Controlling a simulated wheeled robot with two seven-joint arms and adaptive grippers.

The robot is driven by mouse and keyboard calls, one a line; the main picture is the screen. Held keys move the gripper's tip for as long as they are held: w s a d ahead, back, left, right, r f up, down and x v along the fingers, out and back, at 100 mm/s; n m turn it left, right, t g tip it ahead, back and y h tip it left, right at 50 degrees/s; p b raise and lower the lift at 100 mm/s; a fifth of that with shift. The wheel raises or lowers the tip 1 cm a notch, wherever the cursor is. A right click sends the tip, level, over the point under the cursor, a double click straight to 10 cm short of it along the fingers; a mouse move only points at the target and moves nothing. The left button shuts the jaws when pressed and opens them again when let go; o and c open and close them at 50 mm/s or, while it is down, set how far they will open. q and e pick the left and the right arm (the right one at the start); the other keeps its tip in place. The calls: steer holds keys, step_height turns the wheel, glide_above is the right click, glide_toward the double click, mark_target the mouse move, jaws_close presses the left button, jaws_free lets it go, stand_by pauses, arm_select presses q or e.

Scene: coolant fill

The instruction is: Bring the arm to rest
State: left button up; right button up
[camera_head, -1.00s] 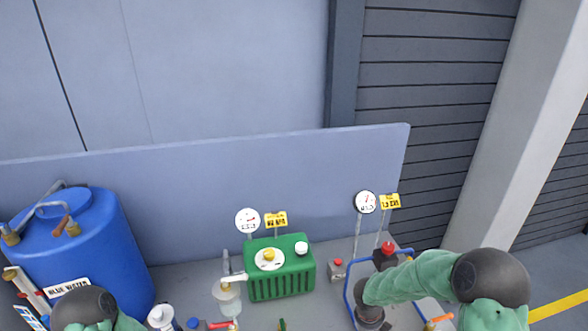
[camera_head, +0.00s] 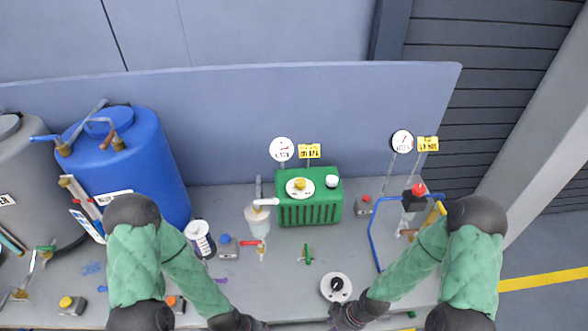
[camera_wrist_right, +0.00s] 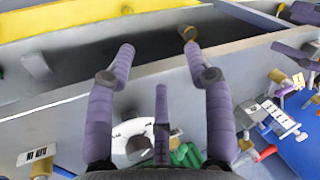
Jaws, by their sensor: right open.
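My right gripper (camera_wrist_right: 157,48) shows in the right wrist view with its purple fingers spread and nothing between them. In the head view my right forearm reaches down to the front of the bench, and its dark wrist end (camera_head: 348,316) is beside a white disc with a black knob (camera_head: 338,287). My left arm bends down to the front edge, its dark wrist end (camera_head: 238,320) low in the picture. The left fingers are hidden or cut off. The bench (camera_head: 300,262) lies under both arms.
A green canister (camera_head: 310,208) stands mid-bench, with a clear bottle (camera_head: 257,220) left of it. A blue tank (camera_head: 150,165) stands at left. A blue tube frame (camera_head: 374,240) and a red-topped piece (camera_head: 418,190) are close to my right arm. Small valves lie around the bench.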

steer(key=s+f+m, duration=0.3)
steer(key=s+m, duration=0.2)
steer(key=m, duration=0.6)
step_height(320, 180, down, 14)
steer(key=w+a+n+b, duration=0.1)
steer(key=w+a+b, duration=0.1)
steer(key=b, duration=1.4)
steer(key=shift+f+n+t+b, duration=0.2)
steer(key=shift+n+t+b, duration=0.1)
steer(key=shift+t, duration=0.1)
